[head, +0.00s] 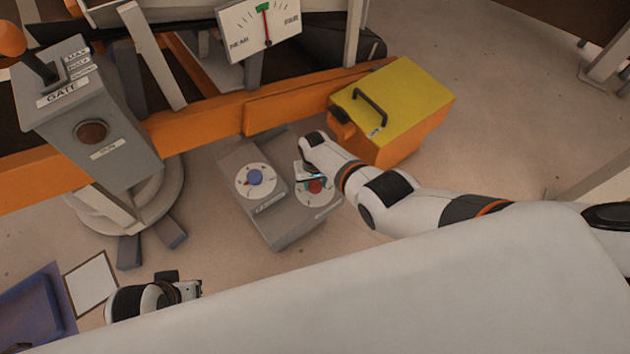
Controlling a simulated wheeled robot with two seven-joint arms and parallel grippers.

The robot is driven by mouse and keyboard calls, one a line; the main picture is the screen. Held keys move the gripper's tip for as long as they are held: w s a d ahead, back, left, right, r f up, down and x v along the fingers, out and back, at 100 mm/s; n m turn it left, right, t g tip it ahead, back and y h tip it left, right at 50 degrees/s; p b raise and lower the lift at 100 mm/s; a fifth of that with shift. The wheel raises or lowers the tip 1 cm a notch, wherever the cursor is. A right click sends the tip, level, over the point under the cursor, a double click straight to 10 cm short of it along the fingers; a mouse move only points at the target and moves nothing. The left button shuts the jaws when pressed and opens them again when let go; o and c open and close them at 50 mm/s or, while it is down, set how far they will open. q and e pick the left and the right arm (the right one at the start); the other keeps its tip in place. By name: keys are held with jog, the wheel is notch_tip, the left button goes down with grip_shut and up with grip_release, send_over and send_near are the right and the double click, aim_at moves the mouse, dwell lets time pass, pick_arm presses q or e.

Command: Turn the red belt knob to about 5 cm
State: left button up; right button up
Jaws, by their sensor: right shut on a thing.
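The red belt knob (315,187) sits on a white dial on the right part of a grey control box (285,225). My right gripper (313,180) is at this knob, shut on it, and its wrist hides part of the dial. The knob's pointer and most dial marks are hidden or too small to read. A blue knob (255,177) on a second white dial is on the left part of the same box. My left gripper (190,290) is at the lower left, away from the box; its fingers are too small to judge.
A grey GATE post (120,150) with a lever and a round brown button stands at left. A gauge (260,30) marked NEAR and FAR is at the top, needle near its green mark. A yellow-lidded orange box (400,100) is close behind my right arm. A blue tray (25,310) is lower left.

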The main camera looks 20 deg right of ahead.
aim_at(315, 185)
pick_arm(q)
jog(key=shift+f, duration=0.15)
pick_arm(e)
jog(key=o, duration=1)
pick_arm(q)
jog(key=shift+d+r, duration=0.1)
jog(key=shift+r, duration=0.15)
pick_arm(e)
jog(key=shift+r, duration=0.1)
notch_tip(315, 185, up, 3)
jog(key=p, duration=0.2)
jog(key=shift+p, duration=0.3)
pick_arm(q)
notch_tip(315, 185, down, 15)
jog(key=s+g+p, duration=0.1)
jog(key=s+p, duration=0.1)
pick_arm(e)
notch_tip(315, 185, up, 3)
jog(key=shift+f, duration=0.15)
pick_arm(q)
jog(key=s+a+f+p, duration=0.1)
jog(key=s+f+p, duration=0.2)
jog(key=s+f, duration=0.5)
jog(key=shift+s+a+f+g+p, duration=0.3)
jog(key=shift+f+g+p, duration=0.1)
jog(key=shift+f, duration=0.35)
pick_arm(e)
jog(key=shift+r, duration=3.05)
